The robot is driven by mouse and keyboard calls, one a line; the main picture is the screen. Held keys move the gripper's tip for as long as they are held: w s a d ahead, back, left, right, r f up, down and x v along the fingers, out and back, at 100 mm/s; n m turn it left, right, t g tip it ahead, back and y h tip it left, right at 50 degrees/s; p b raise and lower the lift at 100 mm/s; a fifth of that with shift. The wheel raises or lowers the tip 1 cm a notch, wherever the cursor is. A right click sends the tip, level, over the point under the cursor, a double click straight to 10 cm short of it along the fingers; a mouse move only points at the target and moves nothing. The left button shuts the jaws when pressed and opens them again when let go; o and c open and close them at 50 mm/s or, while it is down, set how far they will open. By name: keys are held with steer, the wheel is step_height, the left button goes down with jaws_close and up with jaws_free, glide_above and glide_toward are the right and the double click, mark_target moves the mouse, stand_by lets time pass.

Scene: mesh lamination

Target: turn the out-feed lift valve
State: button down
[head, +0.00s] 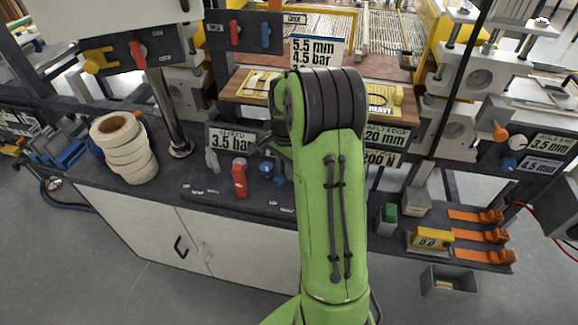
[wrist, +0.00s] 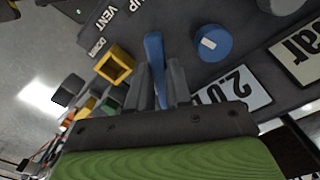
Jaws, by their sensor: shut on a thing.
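In the wrist view a blue lever (wrist: 154,48) stands between the two dark fingers of my gripper (wrist: 160,74). The fingers are closed on it from both sides. Panel lettering beside it reads UP, VENT and DOWN (wrist: 97,47); VENT is nearest the lever's far end. A round blue knob (wrist: 211,43) with a pale mark sits just right of the lever, apart from the fingers. In the head view my green arm hides the gripper and the lever; the blue knob (head: 267,169) shows left of the arm.
A red lever (head: 239,180) stands on the bench front, left of my arm. A roll stack (head: 124,148) and a metal post (head: 171,115) are farther left. Labels (wrist: 233,90) stand close to my gripper.

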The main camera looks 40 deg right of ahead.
steer(key=shift+w+m, duration=0.3)
steer(key=shift+m, duration=0.6)
steer(key=c, duration=1)
jaws_free()
steer(key=shift+c, duration=0.2)
steer(key=shift+r, duration=0.1)
step_height(320, 180, up, 16)
steer(key=p, duration=0.4)
steer(key=shift+f, duration=0.2)
